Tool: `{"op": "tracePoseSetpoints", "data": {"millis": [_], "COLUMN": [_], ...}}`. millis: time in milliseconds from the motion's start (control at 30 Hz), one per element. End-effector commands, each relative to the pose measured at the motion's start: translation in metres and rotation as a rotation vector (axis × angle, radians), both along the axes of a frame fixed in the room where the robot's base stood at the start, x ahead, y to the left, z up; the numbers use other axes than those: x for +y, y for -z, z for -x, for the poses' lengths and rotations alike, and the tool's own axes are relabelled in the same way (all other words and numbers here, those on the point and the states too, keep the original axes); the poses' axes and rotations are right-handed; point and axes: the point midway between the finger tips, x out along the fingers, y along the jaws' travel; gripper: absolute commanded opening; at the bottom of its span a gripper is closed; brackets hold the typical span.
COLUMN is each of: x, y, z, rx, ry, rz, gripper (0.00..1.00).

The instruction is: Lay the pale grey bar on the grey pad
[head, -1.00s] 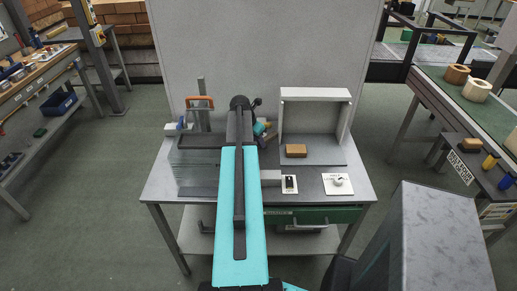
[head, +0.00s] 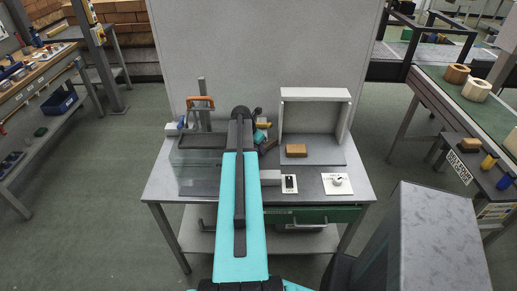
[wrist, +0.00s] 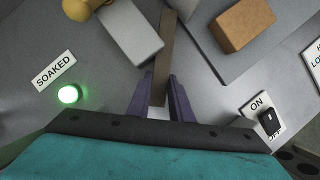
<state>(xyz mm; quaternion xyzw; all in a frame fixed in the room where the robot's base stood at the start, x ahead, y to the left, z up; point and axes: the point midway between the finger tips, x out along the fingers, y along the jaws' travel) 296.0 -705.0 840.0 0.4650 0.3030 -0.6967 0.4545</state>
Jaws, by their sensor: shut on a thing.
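My gripper (wrist: 159,85) is shut on a narrow grey-brown bar (wrist: 166,40), which sticks out past the fingertips, over the table. In shadow it looks darker than pale grey. In the head view my gripper is small and dark behind the arm's end. A pale grey block (wrist: 130,30) lies ahead and left of the fingers. Another pale block (head: 270,177) sits beside my arm near the switch. A flat grey surface (head: 325,152) lies within a white open-fronted frame (head: 315,95); I cannot tell whether it is the grey pad.
A tan block (head: 296,150) lies on that flat grey surface. An ON/OFF switch (head: 289,184) and a white dial plate (head: 337,184) are at the front right. A clear-walled tank (head: 198,172) stands left. A green lamp (wrist: 68,94) glows by a SOAKED label (wrist: 54,72).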

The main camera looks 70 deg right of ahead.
Motion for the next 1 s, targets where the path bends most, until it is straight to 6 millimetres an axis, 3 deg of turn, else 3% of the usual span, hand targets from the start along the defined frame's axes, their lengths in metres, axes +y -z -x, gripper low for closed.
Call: {"op": "tracePoseSetpoints", "data": {"millis": [167, 200, 300, 767, 1000], "x": [0.000, 0.000, 0.000, 0.001, 0.007], "y": [0.003, 0.003, 0.002, -0.002, -0.018], "z": [0.000, 0.000, 0.000, 0.000, -0.003], "rx": [0.000, 0.000, 0.000, 0.000, -0.001], "ry": [0.000, 0.000, 0.000, 0.001, 0.001], "rz": [0.000, 0.000, 0.000, 0.000, 0.001], "gripper": [0.00, 0.22, 0.38, 0.38, 0.38]}}
